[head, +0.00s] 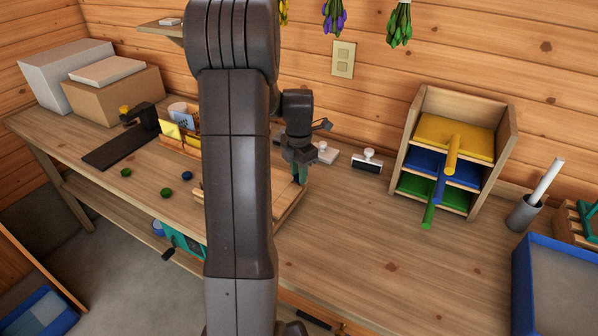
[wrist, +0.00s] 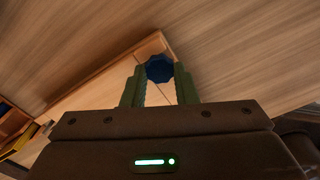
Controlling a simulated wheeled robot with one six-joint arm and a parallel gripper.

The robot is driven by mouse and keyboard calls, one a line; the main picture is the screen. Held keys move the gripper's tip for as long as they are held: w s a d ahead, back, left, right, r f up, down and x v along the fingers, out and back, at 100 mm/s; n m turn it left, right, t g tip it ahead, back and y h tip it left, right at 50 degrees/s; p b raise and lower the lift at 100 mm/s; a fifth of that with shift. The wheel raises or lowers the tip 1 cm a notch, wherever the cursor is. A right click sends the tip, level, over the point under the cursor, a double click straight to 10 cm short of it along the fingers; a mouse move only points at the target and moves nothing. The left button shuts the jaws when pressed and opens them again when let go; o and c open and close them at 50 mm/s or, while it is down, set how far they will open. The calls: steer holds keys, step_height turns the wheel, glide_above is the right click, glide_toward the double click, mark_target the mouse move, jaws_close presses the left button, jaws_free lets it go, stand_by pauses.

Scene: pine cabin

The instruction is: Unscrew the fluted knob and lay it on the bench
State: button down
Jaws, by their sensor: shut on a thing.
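The fluted knob (wrist: 159,69) is dark blue with a scalloped rim. In the wrist view it sits between the two green fingers of my gripper (wrist: 160,80), which is shut on it. Behind it is a pale wooden board or tray (wrist: 118,80) with a raised edge. In the head view my gripper (head: 300,173) points down over this wooden piece (head: 290,208), and the knob cannot be made out. Whether the knob is still on a thread is hidden. The bench (head: 350,255) is plain wood.
Two small green pieces (head: 166,192) and a blue one (head: 186,176) lie on the bench left of my arm. The bench's front right is clear, left of a blue tray (head: 520,270).

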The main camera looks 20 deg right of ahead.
steer(key=shift+r+p, duration=1.85)
steer(key=shift+r, duration=0.75)
